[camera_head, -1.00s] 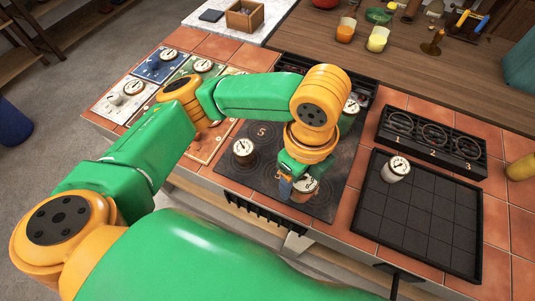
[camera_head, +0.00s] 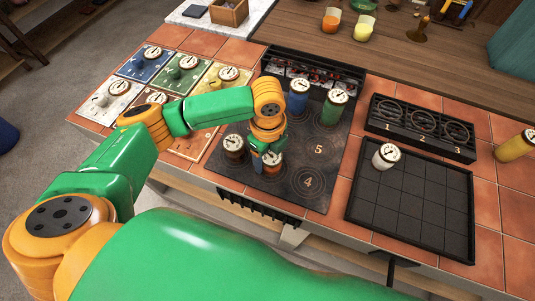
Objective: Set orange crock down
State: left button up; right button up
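The orange crock (camera_head: 272,170), with a pale dial lid, is at my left gripper (camera_head: 266,158), low over the front part of the dark stove top (camera_head: 285,192). My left gripper points down and its fingers close around the crock, hiding much of it. I cannot tell whether the crock's base touches the stove. A brown crock (camera_head: 233,155) stands just left of it. The stove markings 5 and 4 lie to its right. My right gripper is not in view.
A blue crock (camera_head: 297,102) and a green crock (camera_head: 331,114) stand at the stove's back. A white crock (camera_head: 383,161) stands in the black gridded tray (camera_head: 410,248). A numbered rack (camera_head: 420,145) is behind it. A yellow crock (camera_head: 512,150) stands far right.

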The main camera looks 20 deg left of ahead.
aim_at(268, 153)
pick_arm(q)
jog(key=o, duration=0.4)
jog(key=shift+r, duration=0.1)
notch_tip(268, 153, up, 12)
dwell(0.6)
